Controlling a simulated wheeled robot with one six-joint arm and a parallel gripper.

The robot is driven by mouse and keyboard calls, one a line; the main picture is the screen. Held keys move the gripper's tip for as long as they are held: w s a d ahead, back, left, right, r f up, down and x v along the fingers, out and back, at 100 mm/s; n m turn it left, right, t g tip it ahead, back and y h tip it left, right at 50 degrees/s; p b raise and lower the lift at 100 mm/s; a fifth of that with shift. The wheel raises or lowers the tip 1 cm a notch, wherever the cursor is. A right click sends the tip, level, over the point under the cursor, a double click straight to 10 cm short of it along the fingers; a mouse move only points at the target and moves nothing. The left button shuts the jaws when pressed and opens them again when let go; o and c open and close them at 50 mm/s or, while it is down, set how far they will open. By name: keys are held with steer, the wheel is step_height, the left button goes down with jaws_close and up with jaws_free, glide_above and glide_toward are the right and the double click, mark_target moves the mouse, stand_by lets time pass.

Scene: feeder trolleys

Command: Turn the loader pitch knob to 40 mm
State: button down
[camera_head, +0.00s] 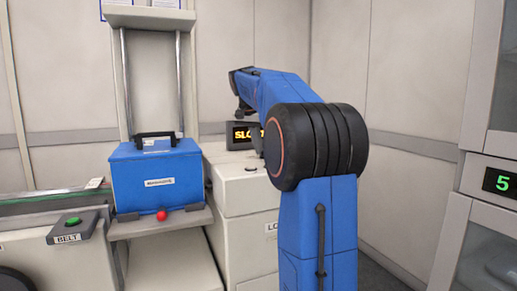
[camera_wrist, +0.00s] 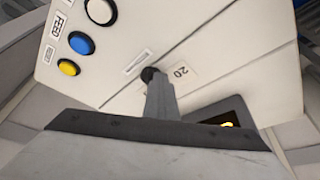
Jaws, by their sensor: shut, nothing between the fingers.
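The white loader cabinet (camera_head: 240,190) stands behind my arm, its label partly hidden. In the wrist view its pale panel (camera_wrist: 215,35) fills the upper part. My gripper (camera_wrist: 155,82) is shut and empty, its grey fingers reaching to the panel. A small dark round thing (camera_wrist: 149,73) shows at their tips; I cannot tell whether it is the pitch knob or a fingertip, or whether they touch. A "20" mark (camera_wrist: 181,71) is just right of it. No pointer or 40 mark is readable.
White (camera_wrist: 101,11), blue (camera_wrist: 81,43) and yellow (camera_wrist: 69,68) buttons are on the panel's left. An amber display (camera_head: 243,135) stands on the cabinet, partly covered.

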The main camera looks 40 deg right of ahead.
steer(key=m, duration=0.1)
steer(key=m+g, duration=0.1)
steer(key=m, duration=0.1)
steer(key=m+g, duration=0.1)
steer(key=shift+w+d+m, duration=0.3)
steer(key=shift+w+m, duration=0.1)
steer(key=shift+w+d, duration=0.15)
steer(key=shift+d, duration=0.1)
stand_by(0.4)
steer(key=shift+s, duration=0.2)
